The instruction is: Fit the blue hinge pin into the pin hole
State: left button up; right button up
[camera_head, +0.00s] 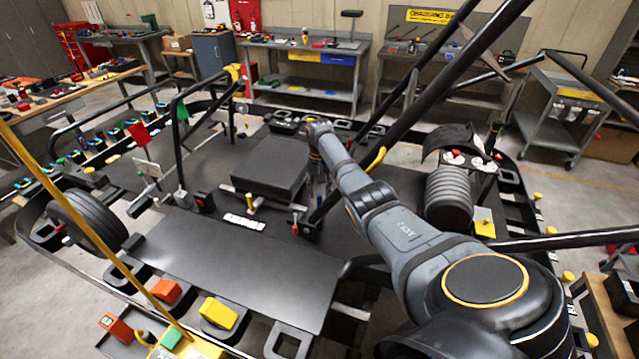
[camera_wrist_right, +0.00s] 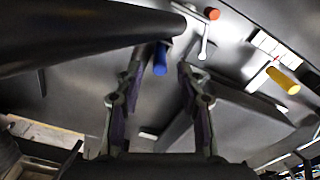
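The blue hinge pin (camera_wrist_right: 160,58) shows in the right wrist view, between and slightly beyond the fingertips, beside the end of a thick black tube (camera_wrist_right: 80,35). My right gripper (camera_wrist_right: 159,70) is open, with a gap between each finger and the pin. In the head view my right arm reaches from the lower right to the middle of the kart, and the right gripper (camera_head: 318,185) points down beside the black bars. The pin is not clear there. I cannot make out the pin hole in either view. My left gripper is not in view.
An orange-red knob (camera_wrist_right: 212,13), a metal lever (camera_wrist_right: 205,40) and a yellow handle (camera_wrist_right: 283,80) are near the gripper. A black seat pad (camera_head: 270,175) lies left of the arm. Slanting black bars (camera_head: 400,95) crowd its right. The front floor panel (camera_head: 230,265) is clear.

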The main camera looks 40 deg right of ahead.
jog(key=shift+r, duration=0.3)
notch_tip(320, 180, up, 13)
jog(key=b, duration=0.3)
jog(key=shift+f+b, duration=0.2)
jog(key=shift+b, duration=0.2)
jog(key=shift+f, duration=0.15)
